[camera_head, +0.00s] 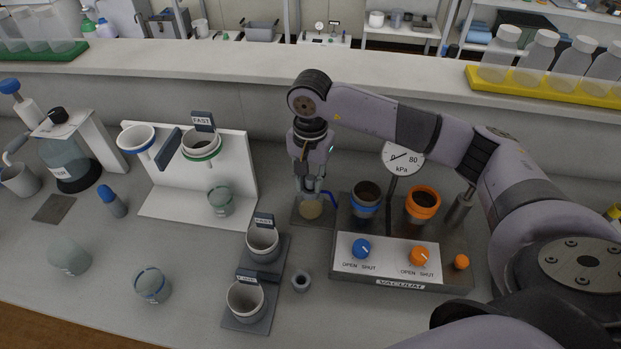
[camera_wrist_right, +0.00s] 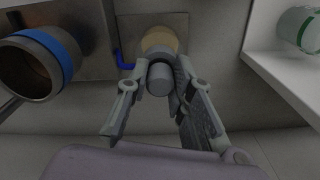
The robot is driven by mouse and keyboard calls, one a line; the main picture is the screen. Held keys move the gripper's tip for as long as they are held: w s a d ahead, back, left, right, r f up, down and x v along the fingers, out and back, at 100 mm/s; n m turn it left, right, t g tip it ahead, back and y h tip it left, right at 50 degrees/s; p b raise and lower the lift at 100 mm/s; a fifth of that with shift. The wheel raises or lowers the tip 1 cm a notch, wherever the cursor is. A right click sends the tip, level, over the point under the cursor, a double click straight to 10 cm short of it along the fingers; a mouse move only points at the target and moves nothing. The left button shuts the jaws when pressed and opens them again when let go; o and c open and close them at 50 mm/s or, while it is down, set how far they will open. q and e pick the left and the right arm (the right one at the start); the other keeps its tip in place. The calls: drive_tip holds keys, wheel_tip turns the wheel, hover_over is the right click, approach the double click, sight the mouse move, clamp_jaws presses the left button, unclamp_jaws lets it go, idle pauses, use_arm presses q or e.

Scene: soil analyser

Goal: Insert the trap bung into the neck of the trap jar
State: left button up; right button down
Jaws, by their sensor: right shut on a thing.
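My right gripper (camera_head: 308,190) points down over the trap jar and is shut on the trap bung. In the right wrist view the bung is a grey stepped cylinder (camera_wrist_right: 159,80) between the fingers of the right gripper (camera_wrist_right: 160,72). The trap jar (camera_head: 311,209), with a tan body, stands directly below on a grey plate; it also shows in the right wrist view (camera_wrist_right: 160,40), partly behind the bung. The jar's neck is hidden, so I cannot tell whether the bung touches it. My left gripper is not in view.
A blue tube (camera_head: 329,197) is beside the jar. The vacuum stand (camera_head: 455,272) with blue-ringed (camera_head: 365,200) and orange-ringed cups (camera_head: 422,204) is close on the right. A white stand (camera_head: 240,165) is on the left.

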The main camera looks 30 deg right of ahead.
drive_tip(key=c, duration=1.3)
unclamp_jaws()
